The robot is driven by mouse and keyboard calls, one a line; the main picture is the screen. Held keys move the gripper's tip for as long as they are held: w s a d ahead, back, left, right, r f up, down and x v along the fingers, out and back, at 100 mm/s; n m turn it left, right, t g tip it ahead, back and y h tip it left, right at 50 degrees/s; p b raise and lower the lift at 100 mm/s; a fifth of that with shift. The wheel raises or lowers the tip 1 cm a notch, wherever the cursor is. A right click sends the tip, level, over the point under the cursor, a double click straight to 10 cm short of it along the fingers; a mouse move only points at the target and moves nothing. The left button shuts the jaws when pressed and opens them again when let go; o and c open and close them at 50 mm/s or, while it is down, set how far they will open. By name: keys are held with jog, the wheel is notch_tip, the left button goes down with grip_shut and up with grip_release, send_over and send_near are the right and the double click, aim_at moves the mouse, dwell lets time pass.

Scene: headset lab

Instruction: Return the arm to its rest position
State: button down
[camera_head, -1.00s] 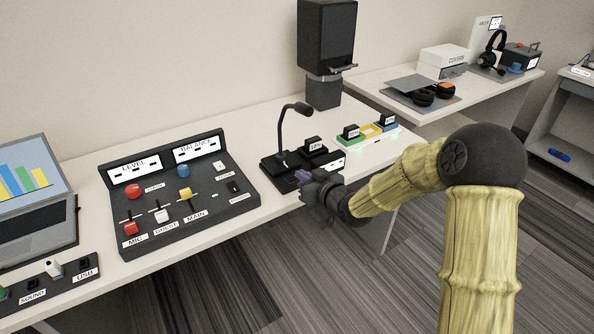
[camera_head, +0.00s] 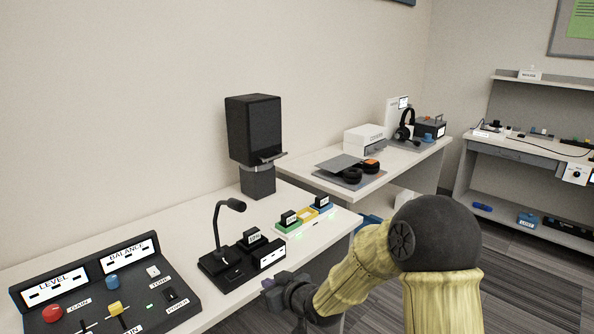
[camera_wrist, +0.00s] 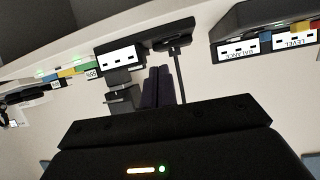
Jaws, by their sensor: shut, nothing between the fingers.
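My gripper (camera_head: 272,290) is at the front edge of the near table (camera_head: 190,222), low in the head view, at the end of my bent arm. In the wrist view its two dark fingers (camera_wrist: 158,86) lie together with nothing between them. A black microphone stand (camera_head: 218,262) with a gooseneck microphone stands on the table just beyond the gripper. In the wrist view the stand's base (camera_wrist: 150,35) lies past the fingertips. The gripper holds nothing; whether it touches the table edge I cannot tell.
A mixing console (camera_head: 180,312) is at lower left. A coloured block strip (camera_head: 303,217) and a black speaker (camera_head: 253,130) stand farther back. A second table holds headphones (camera_head: 404,124) and a white box (camera_head: 364,141). A shelf unit (camera_head: 530,150) is at right. Floor (camera_head: 520,290) right of my arm is open.

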jog(key=s+d+f+m+g+h, duration=0.1)
jog(key=s+d+m+g+h, duration=0.15)
jog(key=s+d, duration=0.4)
jog(key=s+d+f+m+g+h, duration=0.1)
jog(key=s+d+m+h, duration=0.2)
jog(key=d, duration=0.7)
jog(key=s+d+m+g+h, duration=0.35)
jog(key=s+d, duration=0.35)
jog(key=s, duration=0.6)
notch_tip(320, 180, up, 23)
jog(key=n+p, duration=0.1)
jog(key=p, duration=2.1)
jog(key=shift+d, duration=0.15)
